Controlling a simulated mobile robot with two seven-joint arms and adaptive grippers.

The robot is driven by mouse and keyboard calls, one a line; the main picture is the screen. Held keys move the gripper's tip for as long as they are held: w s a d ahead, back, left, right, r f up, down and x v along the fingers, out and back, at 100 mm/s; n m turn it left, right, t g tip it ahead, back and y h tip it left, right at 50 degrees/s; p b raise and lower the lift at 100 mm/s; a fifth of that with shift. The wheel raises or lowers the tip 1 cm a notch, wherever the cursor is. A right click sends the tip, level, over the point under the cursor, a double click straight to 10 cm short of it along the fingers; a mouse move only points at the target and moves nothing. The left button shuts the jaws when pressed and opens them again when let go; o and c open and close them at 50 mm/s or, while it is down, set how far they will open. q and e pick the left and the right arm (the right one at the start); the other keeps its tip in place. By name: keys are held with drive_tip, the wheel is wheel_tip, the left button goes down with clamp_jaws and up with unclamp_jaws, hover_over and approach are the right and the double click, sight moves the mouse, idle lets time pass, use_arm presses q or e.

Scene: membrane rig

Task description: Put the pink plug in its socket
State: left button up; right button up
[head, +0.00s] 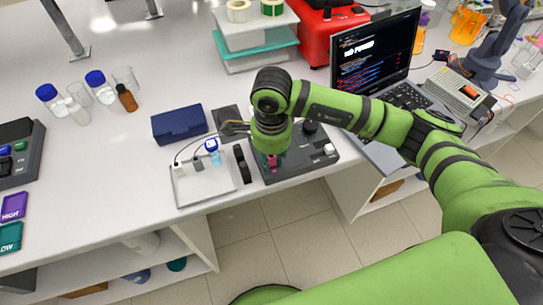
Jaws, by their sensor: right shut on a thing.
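My right gripper (271,163) points down over the near left part of the dark grey rig (296,165). It is shut on the pink plug (272,160), of which only a small pink patch shows between the fingers. The socket is hidden under the gripper and wrist, so I cannot tell whether the plug is in it or above it. My left gripper is not in view.
A white tray (205,192) left of the rig holds a grey plug (198,163), a blue-topped item (211,146) and thin cables. A dark blue box (179,124) lies behind it. A laptop (375,55) stands behind right; the table's front edge is close.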

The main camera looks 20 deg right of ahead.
drive_tip(key=shift+s+f, duration=0.1)
drive_tip(key=shift+f, duration=0.1)
drive_tip(key=o, duration=0.9)
drive_tip(key=shift+o, duration=0.2)
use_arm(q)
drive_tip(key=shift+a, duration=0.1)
use_arm(e)
wheel_tip(320, 180, up, 12)
